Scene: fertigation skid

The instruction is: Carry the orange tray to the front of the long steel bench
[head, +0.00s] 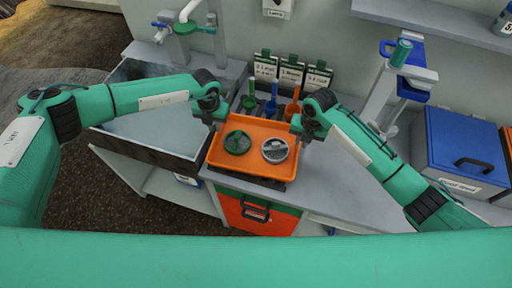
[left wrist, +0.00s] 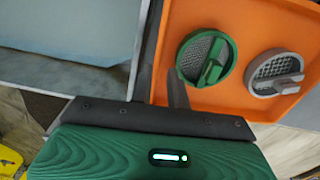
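The orange tray (head: 253,172) is on or just above the grey worktop, between the sink and the right side of the bench. In it lie a green round piece (head: 237,142) and a grey round piece (head: 275,150), which also show in the left wrist view (left wrist: 206,58). My left gripper (head: 212,120) is at the tray's left wall. In the left wrist view its fingers (left wrist: 163,85) are close together with the wall between them. My right gripper (head: 303,135) is at the tray's right edge; its fingertips are too small and hidden to read.
The sink (head: 150,130) is left of the tray. Several funnel-like tools (head: 271,104) and label cards (head: 292,74) stand behind it. An orange drawer (head: 255,215) is below. A blue box (head: 465,150) stands right; clear worktop (head: 335,185) lies to the tray's right.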

